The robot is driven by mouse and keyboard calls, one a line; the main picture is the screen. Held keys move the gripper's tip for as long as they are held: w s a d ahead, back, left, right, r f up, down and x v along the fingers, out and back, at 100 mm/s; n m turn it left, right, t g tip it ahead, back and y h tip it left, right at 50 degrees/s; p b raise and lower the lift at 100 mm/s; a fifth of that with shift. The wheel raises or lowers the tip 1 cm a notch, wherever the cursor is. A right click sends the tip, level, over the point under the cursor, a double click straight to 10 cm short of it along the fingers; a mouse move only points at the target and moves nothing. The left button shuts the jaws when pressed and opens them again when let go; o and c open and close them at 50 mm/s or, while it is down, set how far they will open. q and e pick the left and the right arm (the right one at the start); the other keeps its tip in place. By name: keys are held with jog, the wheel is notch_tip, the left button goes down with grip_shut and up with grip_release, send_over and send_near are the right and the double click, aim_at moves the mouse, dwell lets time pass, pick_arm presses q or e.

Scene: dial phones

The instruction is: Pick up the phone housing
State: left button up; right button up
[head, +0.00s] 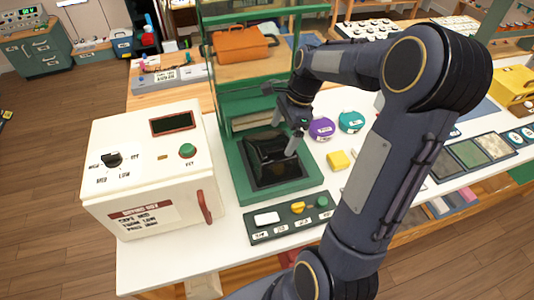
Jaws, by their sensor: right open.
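A glossy black piece, which looks like the phone housing (265,147), lies in the black bed of the green press frame (242,185). My right gripper (283,122) reaches in from the right, over the right side of this piece. It is open, with one finger pointing down beside the piece's right part. Whether a finger touches the piece cannot be told, and the gripper hides some of it. My left gripper is not in view.
A white oven-like box (150,165) with a red handle stands left of the press. A control panel (290,217) lies in front. Purple (321,129) and teal (351,122) discs and a yellow block (340,160) lie right. An orange case (241,44) stands behind.

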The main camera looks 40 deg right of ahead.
aim_at(277, 148)
jog(key=x, duration=0.5)
jog(key=shift+w+d+p, duration=0.1)
jog(key=shift+w+p, duration=0.05)
jog(key=shift+p, duration=0.25)
jog(key=c, duration=1.3)
grip_shut()
jog(key=shift+f, duration=0.1)
